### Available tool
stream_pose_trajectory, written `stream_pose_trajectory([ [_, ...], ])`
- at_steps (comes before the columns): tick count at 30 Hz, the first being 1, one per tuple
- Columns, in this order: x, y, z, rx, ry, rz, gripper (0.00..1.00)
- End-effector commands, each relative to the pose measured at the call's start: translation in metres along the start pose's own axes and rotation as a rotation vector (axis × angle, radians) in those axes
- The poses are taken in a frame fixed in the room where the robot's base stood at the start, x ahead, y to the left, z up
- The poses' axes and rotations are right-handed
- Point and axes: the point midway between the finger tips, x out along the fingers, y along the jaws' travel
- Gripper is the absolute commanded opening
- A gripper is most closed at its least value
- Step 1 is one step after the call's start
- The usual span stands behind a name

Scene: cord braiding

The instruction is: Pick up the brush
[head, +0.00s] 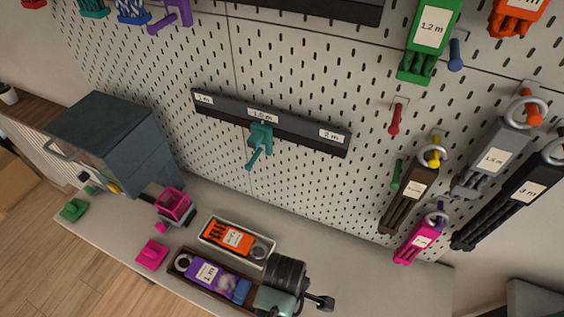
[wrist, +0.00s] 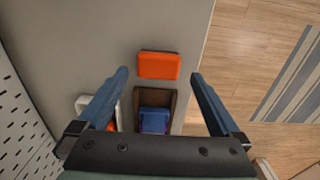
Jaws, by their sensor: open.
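An orange block with rounded corners (wrist: 159,65) lies on the pale bench top in the wrist view. It may be the brush, but no bristles show and I cannot tell for sure. My gripper (wrist: 160,73) is open and empty above the bench. Its two blue fingers point toward the block, one tip to each side of it with gaps between. The height of the tips over the block is unclear. In the head view my dark wrist and pale green gripper body cover the bench there, and the orange block does not show.
A brown tray (head: 176,280) holds a purple labelled cord bundle (head: 207,274) and a blue item (wrist: 154,120). A white tray (head: 203,233) behind it holds an orange bundle (head: 229,237). A pegboard (head: 300,80) rises behind. A pink piece (head: 152,254) lies left, near the bench edge.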

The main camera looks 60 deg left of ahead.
Motion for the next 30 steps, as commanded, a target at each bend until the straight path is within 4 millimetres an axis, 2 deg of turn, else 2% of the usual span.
stream_pose_trajectory([
  [5, 0.012, 0.0, -0.002, 0.0, 0.0, -0.001, 1.0],
  [14, 0.051, 0.001, -0.005, 0.0, 0.0, 0.0, 1.0],
  [23, 0.055, 0.002, -0.005, 0.001, 0.0, 0.002, 1.0],
  [30, 0.055, 0.002, -0.005, 0.001, 0.0, 0.002, 0.59],
])
